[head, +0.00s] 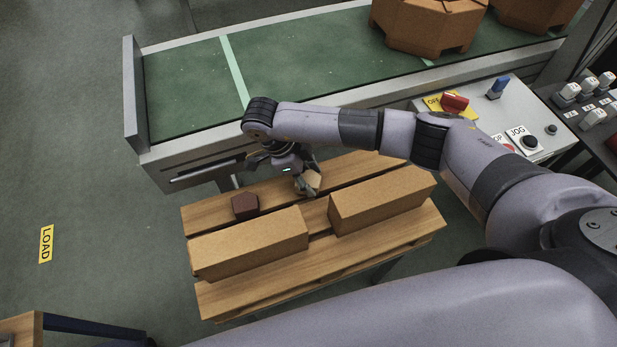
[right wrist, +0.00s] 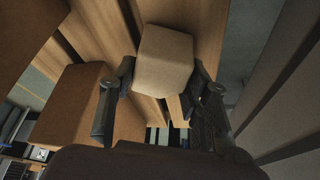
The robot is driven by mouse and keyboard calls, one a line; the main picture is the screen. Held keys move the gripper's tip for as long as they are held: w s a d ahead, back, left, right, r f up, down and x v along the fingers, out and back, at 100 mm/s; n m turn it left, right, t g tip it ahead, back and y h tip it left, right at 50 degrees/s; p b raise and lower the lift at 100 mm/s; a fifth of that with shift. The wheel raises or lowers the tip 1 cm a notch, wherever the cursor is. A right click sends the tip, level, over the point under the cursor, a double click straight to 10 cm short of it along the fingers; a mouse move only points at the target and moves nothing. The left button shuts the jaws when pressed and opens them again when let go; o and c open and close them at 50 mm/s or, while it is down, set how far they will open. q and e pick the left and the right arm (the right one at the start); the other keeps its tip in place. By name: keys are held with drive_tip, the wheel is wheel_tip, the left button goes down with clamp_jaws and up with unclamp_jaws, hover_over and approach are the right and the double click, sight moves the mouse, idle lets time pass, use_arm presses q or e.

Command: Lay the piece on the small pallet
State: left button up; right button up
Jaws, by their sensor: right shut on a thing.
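The piece is a small tan block with angled faces (head: 314,180). It also shows in the right wrist view (right wrist: 165,58), between my right gripper's fingers. My right gripper (head: 306,184) is shut on it, over the far slat of the small wooden pallet (head: 358,168). I cannot tell whether the piece touches the slat. The pallet also shows in the right wrist view (right wrist: 108,28). The gripper partly hides the piece in the head view. My left gripper is not in view.
Two long tan blocks, left (head: 250,242) and right (head: 382,198), lie on the pallet. A small dark brown block (head: 245,206) sits left of my right gripper. Behind is a green conveyor (head: 320,85) with large brown boxes (head: 425,25). A control panel (head: 490,115) stands right.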

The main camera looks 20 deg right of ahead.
drive_tip(key=shift+f, duration=0.45)
drive_tip(key=o, duration=1.3)
drive_tip(key=shift+r, duration=0.1)
drive_tip(key=b+v, duration=0.1)
drive_tip(key=v, duration=1.1)
